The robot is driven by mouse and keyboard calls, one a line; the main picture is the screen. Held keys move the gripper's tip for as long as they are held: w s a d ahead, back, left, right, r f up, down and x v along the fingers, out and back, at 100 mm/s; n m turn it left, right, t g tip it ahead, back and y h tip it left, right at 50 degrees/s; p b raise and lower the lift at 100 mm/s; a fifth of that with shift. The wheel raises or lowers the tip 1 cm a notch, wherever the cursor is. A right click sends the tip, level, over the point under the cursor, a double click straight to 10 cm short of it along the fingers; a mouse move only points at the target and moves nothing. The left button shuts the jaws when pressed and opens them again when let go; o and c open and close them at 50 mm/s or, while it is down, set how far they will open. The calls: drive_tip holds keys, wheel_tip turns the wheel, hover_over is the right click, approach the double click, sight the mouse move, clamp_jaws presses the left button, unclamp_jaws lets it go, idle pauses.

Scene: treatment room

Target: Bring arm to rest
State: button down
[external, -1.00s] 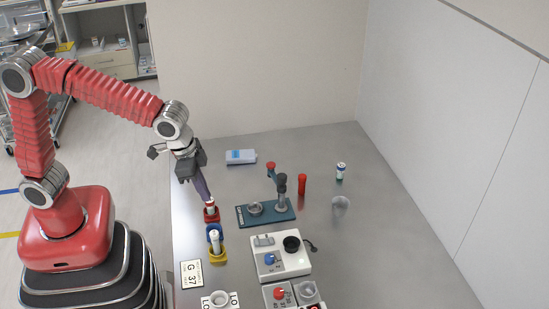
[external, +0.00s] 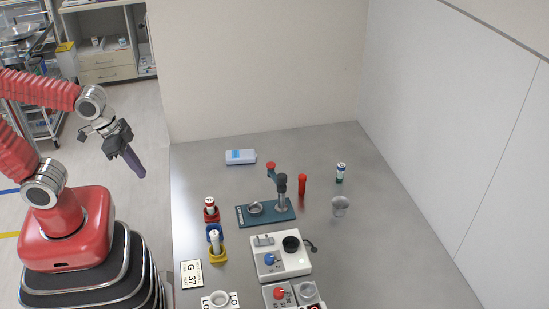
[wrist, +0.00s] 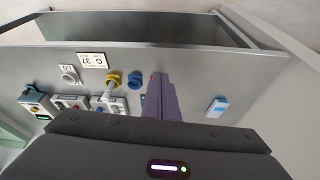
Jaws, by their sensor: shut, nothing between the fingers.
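My gripper (external: 140,172) is shut and empty. In the external view it hangs in the air left of the table's left edge, pointing down and to the right, apart from everything. My red arm is drawn back over my base, partly cut off by the left picture edge. In the wrist view the closed purple-grey fingers (wrist: 160,98) fill the middle and cover part of the table. The grey table (external: 390,240) lies to the right of my gripper.
Near the table's left edge stand a red holder (external: 211,210) and a blue-and-yellow holder (external: 216,245) with white-topped pieces. A teal stand (external: 250,216), a white control box (external: 282,262), a clear cup (external: 340,206) and a blue-white pack (external: 240,157) are farther in.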

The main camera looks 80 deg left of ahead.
drive_tip(key=s+a+r+n+t, duration=0.1)
drive_tip(key=s+a+r, duration=0.2)
drive_tip(key=s, duration=0.1)
drive_tip(key=shift+a+t, duration=0.25)
drive_tip(key=shift+t, duration=0.15)
drive_tip(key=c, duration=2.5)
unclamp_jaws()
